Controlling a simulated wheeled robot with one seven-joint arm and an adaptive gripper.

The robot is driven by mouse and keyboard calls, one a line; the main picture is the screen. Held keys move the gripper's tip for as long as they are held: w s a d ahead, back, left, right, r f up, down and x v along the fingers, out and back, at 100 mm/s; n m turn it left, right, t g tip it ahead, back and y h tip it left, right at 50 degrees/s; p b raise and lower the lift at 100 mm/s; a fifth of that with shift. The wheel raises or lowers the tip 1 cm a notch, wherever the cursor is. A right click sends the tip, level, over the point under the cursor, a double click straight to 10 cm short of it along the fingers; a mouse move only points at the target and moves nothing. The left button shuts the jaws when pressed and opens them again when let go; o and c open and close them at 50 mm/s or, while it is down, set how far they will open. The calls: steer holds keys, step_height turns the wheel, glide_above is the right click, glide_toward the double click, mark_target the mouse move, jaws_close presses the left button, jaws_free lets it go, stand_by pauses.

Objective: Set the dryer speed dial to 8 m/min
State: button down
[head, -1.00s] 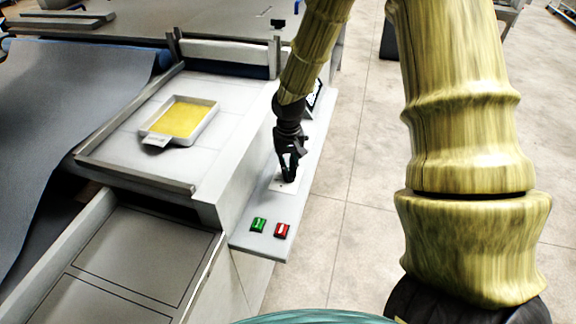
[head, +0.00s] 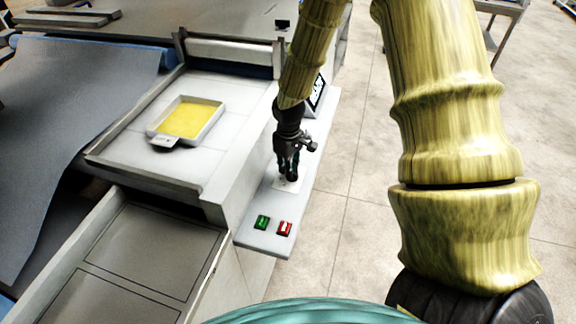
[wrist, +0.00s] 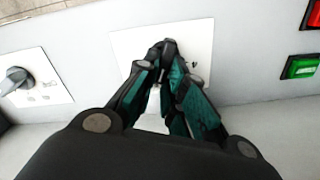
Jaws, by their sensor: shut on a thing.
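My gripper (head: 289,178) points down at a white dial plate (head: 291,188) on the grey control ledge. In the wrist view the fingertips (wrist: 166,48) are closed together over the middle of the plate (wrist: 125,42). They are shut on the dial's knob, which the fingers hide. A small dark mark shows on the plate right of the fingers, but the scale and the setting cannot be read. A second dial (wrist: 18,80), with a grey knob on its own white plate, shows at the left of the wrist view, apart from the gripper.
A green button (head: 262,222) and a red button (head: 285,228) sit near the ledge's front end. A white tray with yellow contents (head: 160,132) rests on the machine bed at left. Open floor (head: 335,225) lies right.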

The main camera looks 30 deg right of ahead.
stand_by(0.3)
steer(key=c, duration=1.5)
jaws_free()
steer(key=shift+r, duration=0.1)
step_height(320, 180, up, 12)
